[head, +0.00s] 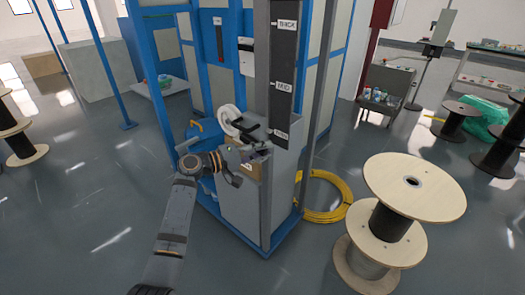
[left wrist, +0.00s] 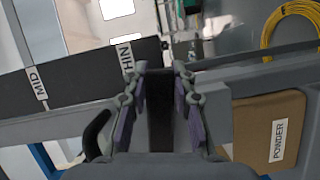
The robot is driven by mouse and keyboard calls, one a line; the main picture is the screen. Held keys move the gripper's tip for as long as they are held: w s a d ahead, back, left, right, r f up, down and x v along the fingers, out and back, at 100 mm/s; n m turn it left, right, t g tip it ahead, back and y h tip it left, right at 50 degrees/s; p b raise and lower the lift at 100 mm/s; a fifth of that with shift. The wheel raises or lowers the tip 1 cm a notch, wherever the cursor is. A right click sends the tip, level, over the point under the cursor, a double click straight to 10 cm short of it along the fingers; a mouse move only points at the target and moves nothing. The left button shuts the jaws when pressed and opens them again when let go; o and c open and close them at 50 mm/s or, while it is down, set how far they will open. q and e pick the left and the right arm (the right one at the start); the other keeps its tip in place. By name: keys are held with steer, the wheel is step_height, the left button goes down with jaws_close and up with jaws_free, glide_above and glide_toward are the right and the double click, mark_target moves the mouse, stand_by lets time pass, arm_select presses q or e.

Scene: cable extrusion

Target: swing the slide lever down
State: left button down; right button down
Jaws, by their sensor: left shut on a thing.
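The tall dark slide panel (head: 284,80) on the blue-framed machine carries THICK, MID and THIN labels from top to bottom. My left gripper (head: 260,152) is at the panel's low end, close to the THIN label (head: 281,134). In the left wrist view its two fingers (left wrist: 160,100) are shut on a dark bar (left wrist: 160,118), which looks like the slide lever. The THIN label (left wrist: 126,58) and MID label (left wrist: 40,83) show beside it. The lever is mostly hidden by the gripper in the head view. My right gripper is not in view.
A brown box (head: 250,171) marked POWDER (left wrist: 268,132) sits beside my gripper. A white reel (head: 229,119) stands just behind. A yellow cable coil (head: 337,212) and wooden spools (head: 414,185) are on the floor at right. The floor at front left is clear.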

arm_select(q)
steer(key=shift+f, duration=0.2)
steer(key=shift+f+m+b, duration=0.3)
steer(key=shift+m+b, duration=0.2)
steer(key=shift+w+a+y, duration=0.1)
steer(key=shift+y, duration=0.2)
steer(key=c, duration=1.1)
jaws_free()
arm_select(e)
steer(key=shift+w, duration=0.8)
arm_select(q)
steer(key=v, duration=1.2)
steer(key=shift+r, duration=0.1)
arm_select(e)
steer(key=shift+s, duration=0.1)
